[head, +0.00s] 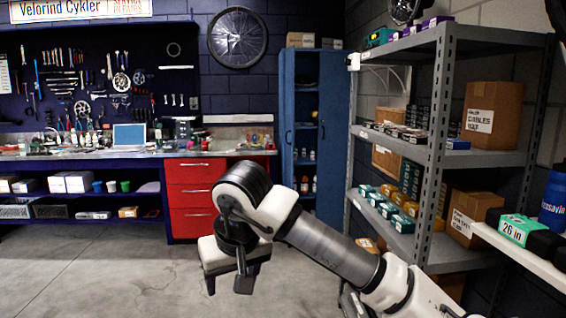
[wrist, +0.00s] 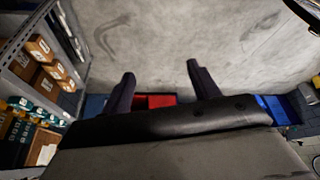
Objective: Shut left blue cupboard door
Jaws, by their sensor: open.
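The tall blue cupboard (head: 335,53) stands against the back wall, between the red drawers and the grey shelving. Its left door (head: 287,115) is a narrow panel on the left side, swung open. Shelves with small bottles show in the gap between it and the right door (head: 336,130), which also looks open. My gripper (head: 228,284) hangs low in front of the workbench, fingers downward, nearer to me than the cupboard and left of it. It touches nothing. In the wrist view my gripper (wrist: 162,80) has its two dark fingers wide apart, with nothing between them.
Grey metal shelving (head: 437,130) with boxes stands close on the right, beside my arm. The red drawers (head: 190,198) and workbench (head: 80,155) line the back left. A pale counter (head: 540,245) juts in at far right. The concrete floor (head: 100,270) is clear on the left.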

